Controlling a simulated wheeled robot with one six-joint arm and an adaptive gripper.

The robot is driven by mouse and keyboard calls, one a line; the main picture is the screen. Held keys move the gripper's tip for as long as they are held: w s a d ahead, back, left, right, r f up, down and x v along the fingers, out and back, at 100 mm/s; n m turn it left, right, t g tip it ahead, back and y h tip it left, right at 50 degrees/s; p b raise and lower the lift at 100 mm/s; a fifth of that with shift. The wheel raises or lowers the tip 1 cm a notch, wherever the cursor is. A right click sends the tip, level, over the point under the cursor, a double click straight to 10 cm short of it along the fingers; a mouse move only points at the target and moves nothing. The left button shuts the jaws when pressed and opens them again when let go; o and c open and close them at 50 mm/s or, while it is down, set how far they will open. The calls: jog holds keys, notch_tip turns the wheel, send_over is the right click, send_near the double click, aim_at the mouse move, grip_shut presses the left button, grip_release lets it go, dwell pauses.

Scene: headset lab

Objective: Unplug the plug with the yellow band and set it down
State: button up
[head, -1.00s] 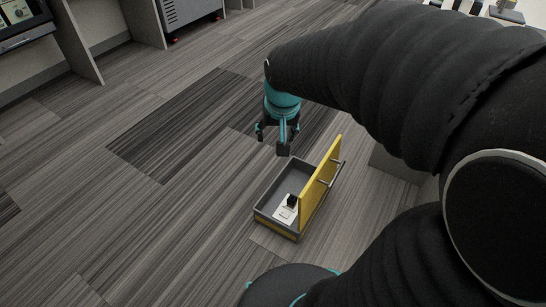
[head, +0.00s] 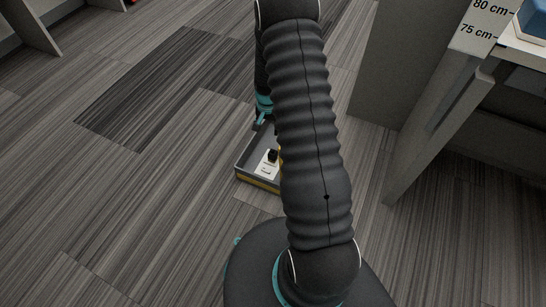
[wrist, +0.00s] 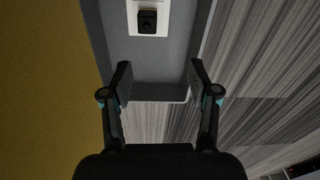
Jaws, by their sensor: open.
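A black plug (head: 272,155) sits on a white socket plate (head: 265,170) inside a grey open box (head: 243,169) on the floor. No yellow band can be made out on it. In the wrist view the plug (wrist: 147,21) is at the top, on the white plate (wrist: 147,4). My gripper (wrist: 160,78) is open and empty, pointing at the box, with the plug beyond its fingertips and slightly left of their middle. In the head view my arm hides most of the gripper and part of the box.
The box's yellow lid (wrist: 40,80) stands along the left of the wrist view. A grey desk or cabinet side (head: 400,70) and a bench with height marks (head: 480,25) stand at the right. The striped carpet at the left (head: 100,190) is clear.

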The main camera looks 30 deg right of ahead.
jog(key=m, duration=0.1)
send_over(273, 152)
jog(key=shift+g, duration=0.3)
notch_tip(273, 152, down, 9)
jog(key=shift+f, duration=0.15)
jog(key=shift+f, duration=0.1)
jog(key=shift+f+b, duration=3.05)
jog(key=shift+f, duration=1.35)
grip_shut()
jog(key=shift+r, duration=0.15)
